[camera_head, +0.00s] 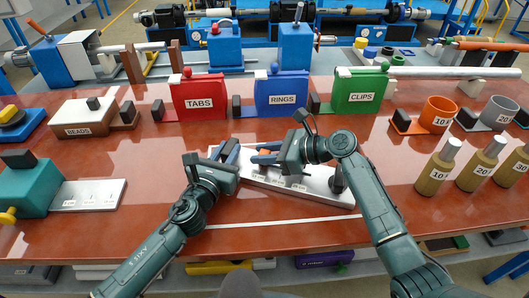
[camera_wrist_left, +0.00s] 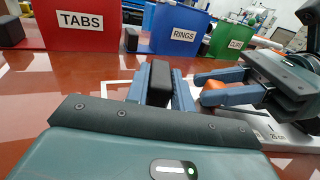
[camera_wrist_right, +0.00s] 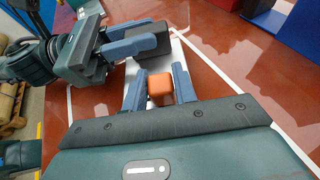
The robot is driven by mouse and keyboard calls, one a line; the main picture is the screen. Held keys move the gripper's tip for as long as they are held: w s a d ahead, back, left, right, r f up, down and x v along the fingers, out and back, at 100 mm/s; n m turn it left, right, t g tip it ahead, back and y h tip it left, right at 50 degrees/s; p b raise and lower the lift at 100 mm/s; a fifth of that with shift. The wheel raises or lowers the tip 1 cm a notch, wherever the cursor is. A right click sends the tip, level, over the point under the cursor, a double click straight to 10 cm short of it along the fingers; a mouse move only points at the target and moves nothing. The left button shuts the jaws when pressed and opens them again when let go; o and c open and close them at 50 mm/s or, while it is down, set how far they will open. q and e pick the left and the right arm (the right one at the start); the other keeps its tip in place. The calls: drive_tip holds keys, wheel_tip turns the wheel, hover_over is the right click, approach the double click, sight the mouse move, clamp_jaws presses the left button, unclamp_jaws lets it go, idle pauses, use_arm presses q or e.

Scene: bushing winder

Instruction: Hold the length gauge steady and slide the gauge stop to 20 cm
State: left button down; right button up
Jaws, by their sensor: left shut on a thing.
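The length gauge (camera_head: 315,190) is a pale, marked bar lying at a slant on the table. In the left wrist view a "20 cm" mark shows on it (camera_wrist_left: 278,136). My left gripper (camera_head: 229,152) is shut on the dark block (camera_wrist_left: 158,82) at the gauge's far left end. My right gripper (camera_head: 264,153) is over the bar, just right of my left one. Its open fingers stand on either side of the orange gauge stop (camera_wrist_right: 160,88), with little gap visible. The stop also shows in the left wrist view (camera_wrist_left: 213,87). My right gripper hides part of the scale.
Red TABS (camera_head: 200,97), blue RINGS (camera_head: 281,93) and green CLIPS (camera_head: 361,92) boxes stand behind the gauge. Labelled cylinders (camera_head: 438,167) stand at right; a teal device (camera_head: 30,187) sits at left. A white line (camera_head: 285,221) crosses the clear table in front.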

clamp_jaws()
drive_tip(key=d, duration=0.1)
drive_tip(key=s+d, duration=0.1)
drive_tip(key=d, duration=0.1)
drive_tip(key=s+d, duration=0.1)
drive_tip(key=shift+d, duration=0.4)
drive_tip(key=shift+o, duration=2.3)
unclamp_jaws()
drive_tip(key=shift+a, duration=0.1)
wheel_tip(320, 180, up, 10)
